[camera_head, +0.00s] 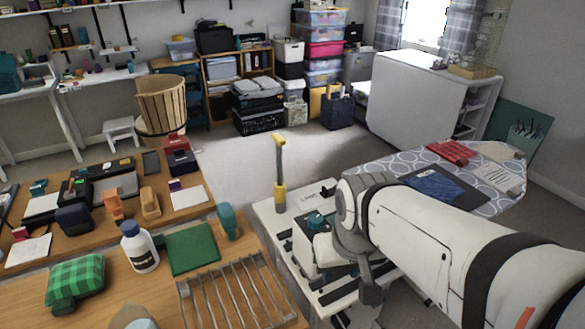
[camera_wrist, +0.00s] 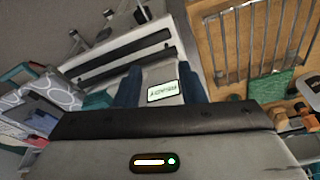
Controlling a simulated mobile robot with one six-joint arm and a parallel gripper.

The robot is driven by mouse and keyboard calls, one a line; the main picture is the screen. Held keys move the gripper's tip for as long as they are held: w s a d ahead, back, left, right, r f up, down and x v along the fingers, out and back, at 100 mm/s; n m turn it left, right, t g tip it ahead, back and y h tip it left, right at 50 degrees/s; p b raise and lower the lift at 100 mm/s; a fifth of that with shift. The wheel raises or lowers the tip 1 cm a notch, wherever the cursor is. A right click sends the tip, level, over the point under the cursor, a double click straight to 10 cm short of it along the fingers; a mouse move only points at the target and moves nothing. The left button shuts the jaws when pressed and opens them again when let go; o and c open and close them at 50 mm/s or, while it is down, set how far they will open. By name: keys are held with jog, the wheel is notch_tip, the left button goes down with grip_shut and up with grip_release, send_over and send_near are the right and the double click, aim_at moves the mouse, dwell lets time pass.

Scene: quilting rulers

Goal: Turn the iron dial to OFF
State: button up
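My gripper (camera_wrist: 160,75) shows in the wrist view beyond its black-banded grey body. Two dark blue pieces there, which look like its fingers, stand apart on either side of a pale piece with a small label (camera_wrist: 163,91). I cannot tell whether they touch it. In the head view, my arm reaches in from the right and ends over the white stand. A white piece with a teal top (camera_head: 315,221), possibly the iron, sits there beside the arm's end, partly hidden. I cannot make out a dial or its setting in either view.
The white slatted stand (camera_head: 274,213) carries a yellow-grey upright post (camera_head: 280,175). A wooden table with a metal rack (camera_head: 236,292), a green mat (camera_head: 193,248) and a white bottle (camera_head: 139,246) lies left. A patterned ironing board (camera_head: 400,165) is behind my arm.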

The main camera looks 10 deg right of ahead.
jog(key=shift+o, duration=0.4)
jog(key=shift+a, duration=0.1)
jog(key=shift+o, duration=0.8)
jog(key=shift+w+r, duration=0.3)
jog(key=shift+w, duration=0.05)
jog(key=shift+o, duration=0.5)
jog(key=w+r+m+p, duration=0.1)
jog(key=w+a+r+p, duration=0.1)
jog(key=w+r+m+p, duration=0.1)
jog(key=shift+w+a+r+m+g, duration=0.1)
jog(key=shift+w+a+m+g, duration=0.05)
jog(key=shift+a+m+g, duration=0.2)
notch_tip(320, 180, up, 5)
jog(key=m+g+p, duration=0.2)
jog(key=m+p, duration=0.4)
jog(key=m, duration=0.2)
send_over(316, 217)
jog(key=shift+s+f, duration=0.2)
jog(key=shift+s, duration=0.05)
jog(key=shift+w+f+m, duration=0.1)
jog(key=shift+w+m, duration=0.15)
notch_tip(316, 217, down, 8)
jog(key=shift+r, duration=0.15)
jog(key=shift+c, duration=0.2)
